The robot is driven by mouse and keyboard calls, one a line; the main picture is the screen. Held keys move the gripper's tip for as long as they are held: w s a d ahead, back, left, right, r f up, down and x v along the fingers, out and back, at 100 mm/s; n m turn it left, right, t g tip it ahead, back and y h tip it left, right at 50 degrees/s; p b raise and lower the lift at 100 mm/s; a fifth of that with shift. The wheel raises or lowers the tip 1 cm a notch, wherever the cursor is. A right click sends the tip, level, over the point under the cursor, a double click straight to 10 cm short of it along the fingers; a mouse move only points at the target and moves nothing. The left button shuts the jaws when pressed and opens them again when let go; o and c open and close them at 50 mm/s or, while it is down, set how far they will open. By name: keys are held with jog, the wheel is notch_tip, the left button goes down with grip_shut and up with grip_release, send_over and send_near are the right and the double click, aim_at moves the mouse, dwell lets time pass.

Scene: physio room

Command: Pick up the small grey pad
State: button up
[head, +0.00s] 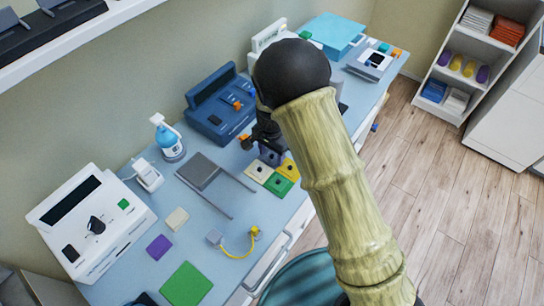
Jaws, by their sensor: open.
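A group of small square pads lies on the light blue bench top (185,245): a cream pad (258,171), a yellow pad (290,169), a green pad (279,185) and a dark grey pad (271,157) at the back.
A blue device (214,118) stands behind the gripper, left of it. My arm hides the bench's middle right.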

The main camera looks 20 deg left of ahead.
aim_at(271, 156)
jog(key=c, duration=0.6)
notch_tip(271, 156, up, 10)
jog(key=shift+r+b, duration=0.1)
jog(key=shift+b, duration=0.4)
